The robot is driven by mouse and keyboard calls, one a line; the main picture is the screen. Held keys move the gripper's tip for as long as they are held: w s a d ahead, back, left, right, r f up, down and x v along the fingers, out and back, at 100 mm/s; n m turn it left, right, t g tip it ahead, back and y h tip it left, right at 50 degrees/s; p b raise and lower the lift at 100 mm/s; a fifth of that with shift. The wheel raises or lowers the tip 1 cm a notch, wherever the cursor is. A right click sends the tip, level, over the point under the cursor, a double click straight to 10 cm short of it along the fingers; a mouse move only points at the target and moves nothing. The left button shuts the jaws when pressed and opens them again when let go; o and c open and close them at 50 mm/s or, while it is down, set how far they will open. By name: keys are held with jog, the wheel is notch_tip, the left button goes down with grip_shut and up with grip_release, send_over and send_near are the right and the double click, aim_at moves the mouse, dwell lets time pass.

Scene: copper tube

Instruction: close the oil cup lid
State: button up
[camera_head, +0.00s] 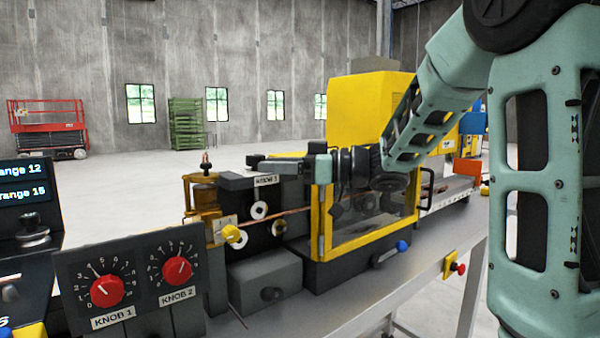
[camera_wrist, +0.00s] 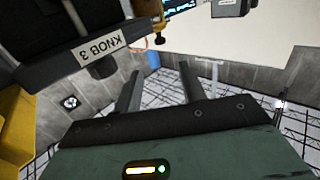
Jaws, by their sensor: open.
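The oil cup (camera_head: 204,192) is an amber, see-through cup in a brass frame at the left end of the machine. A brass-coloured part (camera_wrist: 148,10), which looks like the cup, shows at the top edge there.
The KNOB 3 block (camera_wrist: 98,62) is close beside my gripper. A yellow-framed guard (camera_head: 322,225) stands below my wrist. A copper tube (camera_head: 285,215) runs through the machine. The knob panel (camera_head: 130,275) is at front left. Open air lies left of the cup.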

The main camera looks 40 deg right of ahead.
jog(key=shift+b+v, duration=0.3)
jog(key=shift+v, duration=2.05)
